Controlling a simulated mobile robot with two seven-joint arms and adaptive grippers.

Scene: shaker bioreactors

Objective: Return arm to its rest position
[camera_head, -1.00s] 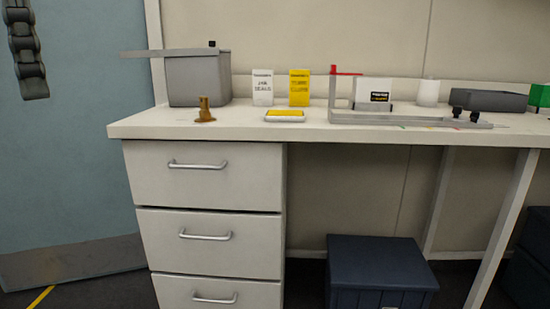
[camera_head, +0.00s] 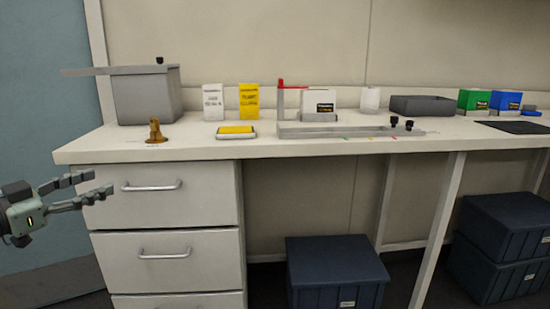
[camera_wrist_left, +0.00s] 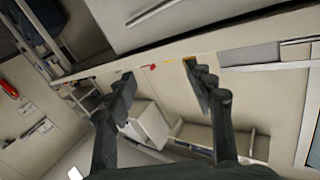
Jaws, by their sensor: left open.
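My left gripper (camera_head: 98,188) comes in at the left edge of the head view. It is open and empty, in front of the top drawer of the bench, below the bench top. In the left wrist view its two dark fingers (camera_wrist_left: 160,90) stand apart with nothing between them. My right gripper does not show in any view.
The white bench (camera_head: 190,150) carries a grey bin (camera_head: 147,97), a small brass piece (camera_head: 155,131), a yellow-topped tray (camera_head: 237,130) and a long grey fixture (camera_head: 335,131). Dark blue crates (camera_head: 335,270) stand on the floor below. Open floor lies left of the drawers.

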